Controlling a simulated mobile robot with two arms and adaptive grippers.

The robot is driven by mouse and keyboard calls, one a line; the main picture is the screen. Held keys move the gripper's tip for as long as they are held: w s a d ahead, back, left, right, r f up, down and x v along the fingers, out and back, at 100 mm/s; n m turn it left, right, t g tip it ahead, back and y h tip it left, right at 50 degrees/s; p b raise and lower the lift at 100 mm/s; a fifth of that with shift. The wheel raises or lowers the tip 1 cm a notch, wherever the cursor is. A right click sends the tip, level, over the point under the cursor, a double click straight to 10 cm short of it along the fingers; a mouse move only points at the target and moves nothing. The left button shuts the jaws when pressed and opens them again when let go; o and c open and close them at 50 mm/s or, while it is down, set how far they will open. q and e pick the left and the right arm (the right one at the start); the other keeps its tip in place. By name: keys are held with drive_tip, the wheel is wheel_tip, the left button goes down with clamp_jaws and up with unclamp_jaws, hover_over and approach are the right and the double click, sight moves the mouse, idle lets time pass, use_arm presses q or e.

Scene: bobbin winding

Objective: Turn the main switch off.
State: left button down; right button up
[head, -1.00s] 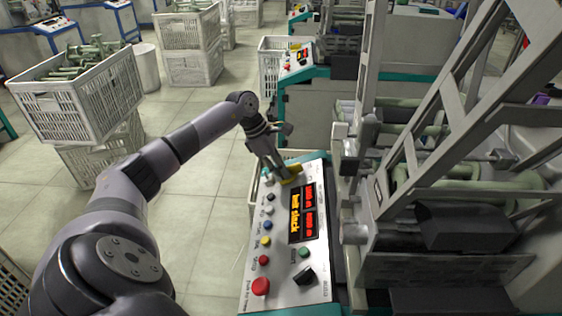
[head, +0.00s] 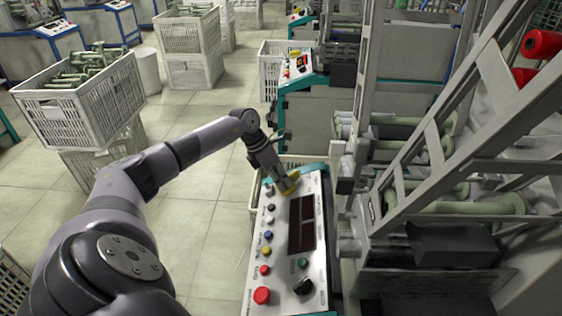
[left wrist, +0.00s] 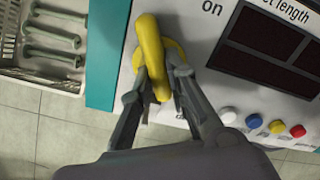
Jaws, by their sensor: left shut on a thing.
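The main switch is a yellow rotary handle (head: 291,185) at the far end of the white control panel (head: 284,243). In the left wrist view the yellow handle (left wrist: 151,55) stands upright in the picture, over a yellow round base, with the word "on" to its right. My left gripper (head: 284,182) is shut on the handle; its fingertips (left wrist: 160,85) sit on either side of the handle's lower part. The panel's display (head: 302,223) is dark, and it is dark in the left wrist view (left wrist: 262,45) too. My right gripper is not in view.
Coloured buttons run down the panel, with a large red button (head: 262,296) and a black knob (head: 303,286) at the near end. The machine frame (head: 440,150) stands close on the right. White crates (head: 85,100) stand left; the floor between is clear.

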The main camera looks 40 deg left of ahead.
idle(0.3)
use_arm(q)
drive_tip(key=c, duration=1.6)
unclamp_jaws()
drive_tip(key=shift+o, duration=0.2)
drive_tip(key=shift+a+r, duration=0.1)
drive_tip(key=shift+r, duration=0.05)
drive_tip(key=shift+s+a+r, duration=0.1)
drive_tip(key=shift+a+r, duration=0.05)
drive_tip(key=shift+r, duration=0.15)
drive_tip(key=v, duration=1.1)
